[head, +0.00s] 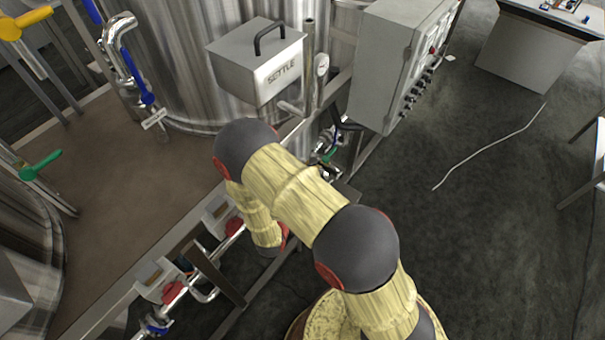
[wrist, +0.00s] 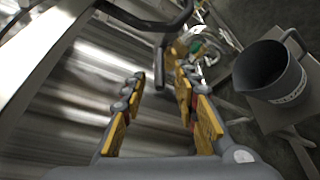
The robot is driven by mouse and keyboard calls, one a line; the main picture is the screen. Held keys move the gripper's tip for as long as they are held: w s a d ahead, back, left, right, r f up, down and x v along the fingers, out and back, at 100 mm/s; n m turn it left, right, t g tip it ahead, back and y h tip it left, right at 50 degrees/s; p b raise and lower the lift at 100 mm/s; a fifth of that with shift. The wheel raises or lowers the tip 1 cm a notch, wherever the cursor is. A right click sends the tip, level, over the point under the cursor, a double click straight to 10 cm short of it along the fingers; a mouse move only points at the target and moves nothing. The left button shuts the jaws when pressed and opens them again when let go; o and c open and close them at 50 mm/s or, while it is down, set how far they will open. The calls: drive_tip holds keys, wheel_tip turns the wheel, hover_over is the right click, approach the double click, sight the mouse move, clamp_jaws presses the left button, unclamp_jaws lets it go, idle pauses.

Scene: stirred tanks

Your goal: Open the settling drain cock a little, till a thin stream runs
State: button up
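The settling tank's box marked SETTLE (head: 256,62) is at the upper middle of the head view, on a steel tank (head: 190,75). Below and right of it, a black lever (head: 347,124) and small piping with a green part show past my arm. In the wrist view my gripper (wrist: 157,80) is open, its yellow-padded fingers apart. A black lever (wrist: 160,65) shows beyond and between the fingertips; I see no contact. I cannot tell for sure which lever is the drain cock's. My gripper is hidden in the head view. No stream is visible.
A dark grey jug (wrist: 270,72) stands on a small platform right of my gripper. A green handle (wrist: 197,48) shows beyond the right finger. A grey control cabinet (head: 395,60) stands right of the tank. Red-handled pipework (head: 175,290) runs at lower left.

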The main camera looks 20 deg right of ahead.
drive_tip(key=shift+x, duration=1.9)
drive_tip(key=shift+c, duration=0.3)
clamp_jaws()
